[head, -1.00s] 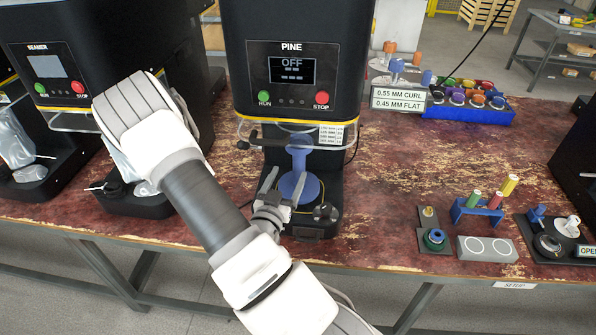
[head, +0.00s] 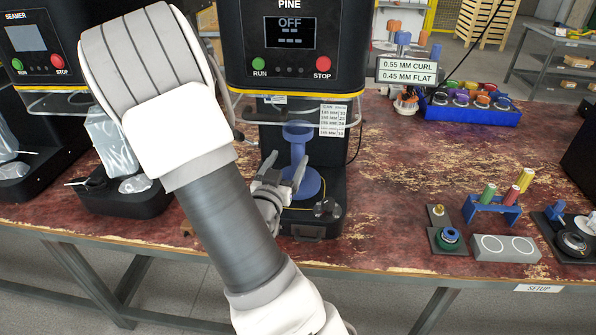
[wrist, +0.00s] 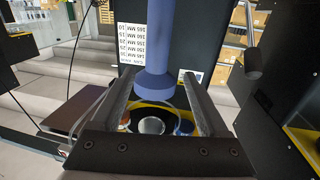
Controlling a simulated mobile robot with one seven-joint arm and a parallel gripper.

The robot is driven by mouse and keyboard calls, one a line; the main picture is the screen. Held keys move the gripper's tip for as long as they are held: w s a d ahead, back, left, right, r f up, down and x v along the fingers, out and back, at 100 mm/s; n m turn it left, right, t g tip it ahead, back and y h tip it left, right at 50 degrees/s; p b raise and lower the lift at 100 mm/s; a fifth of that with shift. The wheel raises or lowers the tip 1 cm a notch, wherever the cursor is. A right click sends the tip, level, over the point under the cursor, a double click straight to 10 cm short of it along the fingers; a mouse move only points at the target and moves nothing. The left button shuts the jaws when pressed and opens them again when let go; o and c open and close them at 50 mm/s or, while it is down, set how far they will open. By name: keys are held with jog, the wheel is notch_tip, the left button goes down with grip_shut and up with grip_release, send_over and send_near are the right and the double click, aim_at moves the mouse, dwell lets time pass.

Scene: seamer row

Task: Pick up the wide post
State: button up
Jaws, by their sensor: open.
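A blue post (head: 299,150) with a flared top and a wide round base (head: 307,183) stands upright in the black PINE machine, below its head. I take it as the wide post. My gripper (head: 286,173) is open at the post's front left in the head view. In the wrist view the blue post (wrist: 157,45) shows between the two open fingers of my gripper (wrist: 159,76), with a wider collar near their tips. I cannot tell whether a finger touches it. My arm hides part of the machine's left side.
The machine's black head (head: 295,45) overhangs the post, and its black base (head: 318,225) lies below. Another seamer (head: 35,60) stands left. To the right are a grey block (head: 505,248), a blue rack (head: 492,210) and a blue tray (head: 472,114). The table between is clear.

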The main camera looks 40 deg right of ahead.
aim_at(294, 149)
jog(key=b+x, duration=0.2)
jog(key=x, duration=0.2)
jog(key=shift+w+d, duration=0.15)
jog(key=shift+d, duration=0.1)
jog(key=d, duration=0.1)
jog(key=w+d, duration=0.1)
jog(key=d, duration=0.1)
jog(key=d+f, duration=0.1)
jog(key=shift+w+d+b, duration=0.2)
jog(key=shift+w+b, duration=0.2)
jog(key=shift+w+d, duration=0.2)
jog(key=shift+d, duration=0.15)
grip_shut()
